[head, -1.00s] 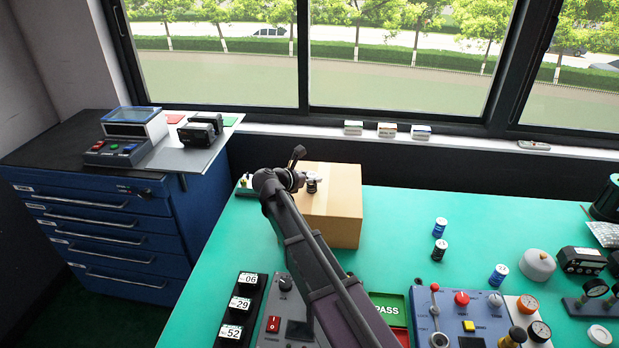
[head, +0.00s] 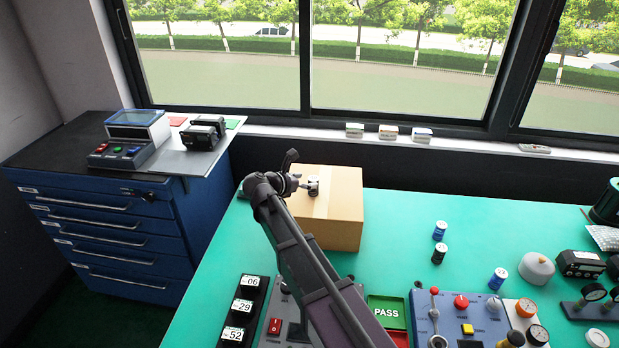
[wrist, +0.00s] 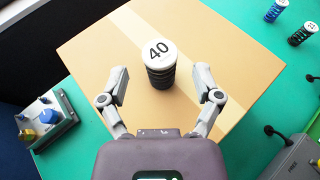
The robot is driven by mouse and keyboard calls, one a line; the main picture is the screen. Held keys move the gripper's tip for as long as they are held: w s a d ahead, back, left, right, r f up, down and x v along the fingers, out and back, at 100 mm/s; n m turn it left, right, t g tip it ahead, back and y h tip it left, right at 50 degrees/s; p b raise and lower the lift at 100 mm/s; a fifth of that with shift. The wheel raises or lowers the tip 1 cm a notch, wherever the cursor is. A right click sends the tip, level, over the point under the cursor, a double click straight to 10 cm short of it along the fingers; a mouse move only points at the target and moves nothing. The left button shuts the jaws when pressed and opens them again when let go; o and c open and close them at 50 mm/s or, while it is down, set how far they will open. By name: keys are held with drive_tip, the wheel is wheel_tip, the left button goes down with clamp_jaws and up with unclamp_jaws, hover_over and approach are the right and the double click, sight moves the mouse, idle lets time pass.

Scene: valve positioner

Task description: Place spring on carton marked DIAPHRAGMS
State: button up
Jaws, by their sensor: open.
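The spring (wrist: 160,66), a black coil with a white cap marked 40, stands upright on top of a tan carton (wrist: 220,58). In the head view the spring (head: 313,185) is near the middle of the carton top (head: 342,190). My gripper (wrist: 161,80) is open, with its two grey fingers apart on the near side of the spring and a gap on either side. In the head view my gripper (head: 297,184) is just left of the spring. No lettering on the carton is visible, so I cannot tell whether it is marked DIAPHRAGMS.
Other capped springs (head: 439,240) stand on the green bench (head: 400,215) to the right. A control panel (head: 465,320) and a PASS tray (head: 387,312) are in front. A small fixture (wrist: 45,122) is left of the carton. A window sill borders the back.

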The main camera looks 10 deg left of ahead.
drive_tip(key=p+v, duration=0.2)
drive_tip(key=v, duration=0.6)
drive_tip(key=shift+s+p, duration=0.2)
drive_tip(key=shift+p, duration=0.15)
drive_tip(key=shift+r, duration=0.1)
drive_tip(key=d+f+m+g, duration=0.1)
drive_tip(key=d+m, duration=0.1)
drive_tip(key=d, duration=0.1)
drive_tip(key=s+d+f+m+g, duration=0.1)
drive_tip(key=d+m, duration=0.1)
drive_tip(key=d, duration=0.2)
drive_tip(key=d+f+m+g, duration=0.1)
drive_tip(key=d+f+m, duration=0.1)
drive_tip(key=d, duration=0.2)
drive_tip(key=shift+s+y, duration=0.4)
drive_tip(key=s+d+f+m+g+y, duration=0.3)
drive_tip(key=s+d+m+y, duration=0.1)
drive_tip(key=s+d+m, duration=0.4)
drive_tip(key=s+d+f+m+g+y, duration=0.4)
drive_tip(key=s+d+m, duration=0.4)
drive_tip(key=d+m, duration=0.4)
drive_tip(key=shift+d+f+m, duration=0.3)
drive_tip(key=shift+m, duration=0.6)
